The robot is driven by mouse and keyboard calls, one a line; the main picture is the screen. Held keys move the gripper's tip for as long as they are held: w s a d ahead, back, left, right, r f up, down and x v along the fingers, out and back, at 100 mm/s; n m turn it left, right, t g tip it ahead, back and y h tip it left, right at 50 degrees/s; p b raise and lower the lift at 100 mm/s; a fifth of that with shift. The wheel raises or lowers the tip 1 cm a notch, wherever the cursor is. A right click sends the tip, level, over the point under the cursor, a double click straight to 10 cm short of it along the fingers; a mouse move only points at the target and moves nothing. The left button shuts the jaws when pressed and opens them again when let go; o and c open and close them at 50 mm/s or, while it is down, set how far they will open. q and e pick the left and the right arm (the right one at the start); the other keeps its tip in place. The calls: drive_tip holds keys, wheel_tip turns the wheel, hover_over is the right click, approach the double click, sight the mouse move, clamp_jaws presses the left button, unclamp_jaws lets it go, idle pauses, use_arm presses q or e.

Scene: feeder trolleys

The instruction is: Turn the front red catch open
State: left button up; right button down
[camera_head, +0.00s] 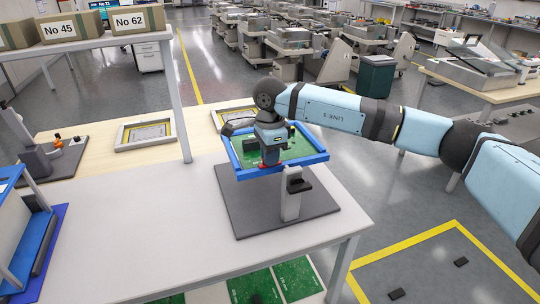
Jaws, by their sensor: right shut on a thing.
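A blue frame (310,158) holds a green circuit board (299,147) above a dark grey base plate (235,205). A small red catch (263,165) shows at the front edge of the frame, right under the fingertips. My right arm comes in from the right. Its gripper (266,158) points down over the frame's front edge and is shut on the red catch. The gripper hides most of the catch and part of the board, so I cannot tell how far the catch is turned. My left gripper is not in view.
The white table (150,230) is clear left of the base plate. Feeder trolleys (290,40) stand behind.

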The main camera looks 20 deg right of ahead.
drive_tip(key=c, duration=1.2)
unclamp_jaws()
drive_tip(key=shift+r, duration=0.1)
use_arm(q)
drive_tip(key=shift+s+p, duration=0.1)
drive_tip(key=shift+p, duration=0.3)
use_arm(e)
wheel_tip(320, 180, up, 14)
drive_tip(key=shift+f, duration=0.15)
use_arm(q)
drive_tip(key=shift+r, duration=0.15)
use_arm(e)
drive_tip(key=shift+a+f, duration=0.1)
